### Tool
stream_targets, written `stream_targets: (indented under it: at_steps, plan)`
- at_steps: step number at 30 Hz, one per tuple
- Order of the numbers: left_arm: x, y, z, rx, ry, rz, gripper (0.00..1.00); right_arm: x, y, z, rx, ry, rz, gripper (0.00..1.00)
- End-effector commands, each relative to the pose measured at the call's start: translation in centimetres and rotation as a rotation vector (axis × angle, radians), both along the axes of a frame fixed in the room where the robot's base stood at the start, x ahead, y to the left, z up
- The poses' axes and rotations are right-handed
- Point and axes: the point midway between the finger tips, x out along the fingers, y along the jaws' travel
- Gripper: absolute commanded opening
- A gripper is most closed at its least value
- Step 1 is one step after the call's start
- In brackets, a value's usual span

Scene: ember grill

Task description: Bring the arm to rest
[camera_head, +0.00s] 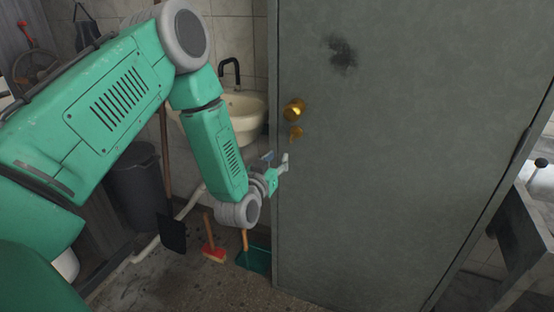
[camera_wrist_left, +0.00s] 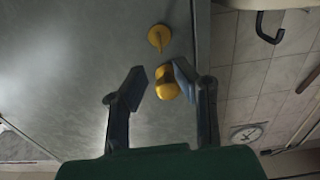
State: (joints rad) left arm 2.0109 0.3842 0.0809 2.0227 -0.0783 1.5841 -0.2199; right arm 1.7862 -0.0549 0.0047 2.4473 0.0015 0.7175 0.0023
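My left arm comes in from the left in the head view, green with grey joints, bent downward at the elbow. My left gripper (camera_head: 277,170) is beside the left edge of a grey door (camera_head: 400,140), below its brass knob (camera_head: 293,111). In the left wrist view my left gripper (camera_wrist_left: 157,95) has its two dark fingers apart with nothing held between them. The knob (camera_wrist_left: 168,83) shows beyond the fingertips, nearer the right finger. A smaller brass piece (camera_wrist_left: 158,38) is on the door beside it. My right gripper is not in view.
A white sink (camera_head: 240,108) with a black tap stands behind the forearm. A dark bin (camera_head: 135,190), a shovel (camera_head: 172,232), a red brush (camera_head: 213,252) and a green dustpan (camera_head: 256,259) are on the left. A metal counter (camera_head: 530,225) is beyond the door's right edge.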

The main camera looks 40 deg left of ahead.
Motion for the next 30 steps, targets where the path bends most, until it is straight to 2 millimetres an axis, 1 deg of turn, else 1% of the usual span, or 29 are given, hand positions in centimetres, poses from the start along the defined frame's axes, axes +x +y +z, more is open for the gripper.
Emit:
stream_targets:
  at_steps: [14,17,20,23,24,26,27,29,30]
  plan:
    - [0.0,-0.1,-0.1,-0.001,0.003,-0.001,0.25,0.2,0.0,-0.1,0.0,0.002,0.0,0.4]
    - [-0.5,-0.8,-1.3,-0.008,0.045,-0.019,0.25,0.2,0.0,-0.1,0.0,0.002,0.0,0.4]
    - [-2.0,-2.9,-4.5,-0.029,0.167,-0.067,0.25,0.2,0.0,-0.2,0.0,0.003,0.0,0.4]
    - [-5.4,-5.9,-9.6,-0.061,0.366,-0.133,0.25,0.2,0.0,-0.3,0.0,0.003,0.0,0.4]
    - [-7.3,-7.1,-11.8,-0.074,0.46,-0.159,0.25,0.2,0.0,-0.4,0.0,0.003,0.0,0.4]
    - [-10.6,-8.6,-14.8,-0.091,0.601,-0.191,0.25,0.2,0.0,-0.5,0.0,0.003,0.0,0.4]
    - [-12.9,-9.5,-16.6,-0.1,0.696,-0.209,0.25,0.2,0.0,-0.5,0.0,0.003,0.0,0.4]
    - [-16.8,-10.7,-18.9,-0.112,0.838,-0.231,0.25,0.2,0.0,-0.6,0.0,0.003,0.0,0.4]
    - [-19.4,-11.2,-20.3,-0.119,0.931,-0.243,0.25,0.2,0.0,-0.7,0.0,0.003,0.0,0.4]
